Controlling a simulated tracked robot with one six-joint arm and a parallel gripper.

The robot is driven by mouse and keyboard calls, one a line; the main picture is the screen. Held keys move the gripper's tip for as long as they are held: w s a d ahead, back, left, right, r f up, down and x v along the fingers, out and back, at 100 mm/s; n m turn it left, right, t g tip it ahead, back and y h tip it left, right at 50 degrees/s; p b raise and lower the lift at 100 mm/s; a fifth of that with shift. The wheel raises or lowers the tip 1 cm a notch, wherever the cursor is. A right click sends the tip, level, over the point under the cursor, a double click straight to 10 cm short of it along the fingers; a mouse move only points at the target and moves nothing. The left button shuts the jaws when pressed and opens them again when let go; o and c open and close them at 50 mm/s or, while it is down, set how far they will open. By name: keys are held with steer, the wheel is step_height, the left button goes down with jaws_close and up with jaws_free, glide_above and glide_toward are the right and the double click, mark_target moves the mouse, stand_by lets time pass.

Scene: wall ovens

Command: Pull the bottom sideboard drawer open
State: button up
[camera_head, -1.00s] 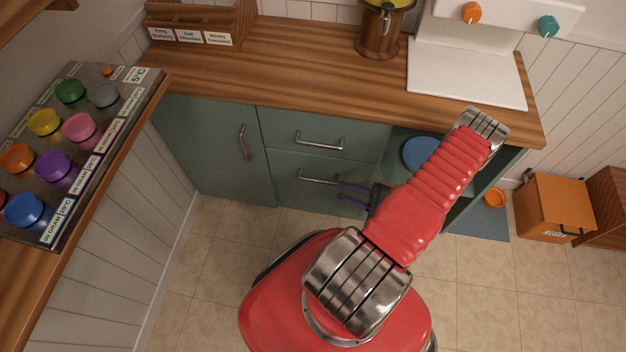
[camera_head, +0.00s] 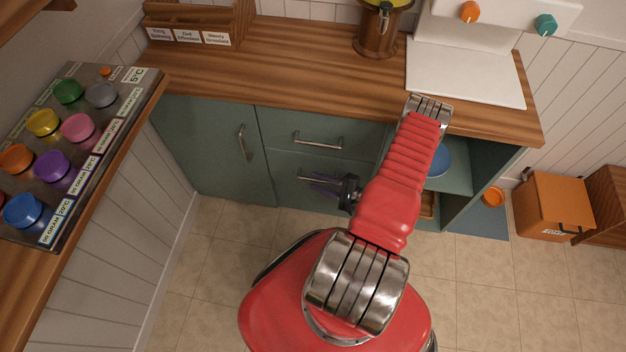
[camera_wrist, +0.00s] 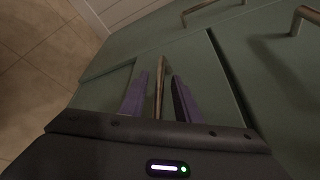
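The bottom drawer (camera_head: 290,172) is a green front low in the sideboard, and it looks closed. Its metal bar handle (camera_head: 308,178) is partly hidden by my gripper (camera_head: 324,186) in the head view. In the wrist view, the same handle (camera_wrist: 160,80) lies between the two purple fingers of my gripper (camera_wrist: 160,97). The fingers are apart, with a gap visible on each side of the bar. The green drawer front shows behind them.
The top drawer handle (camera_head: 318,142) is just above, and a cabinet door with an upright handle (camera_head: 244,142) is to the left. An open shelf space (camera_head: 455,180) is to the right. The wooden counter (camera_head: 290,75) overhangs the fronts.

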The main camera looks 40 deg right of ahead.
steer(key=shift+x, duration=1.35)
steer(key=shift+c, duration=0.2)
jaws_close()
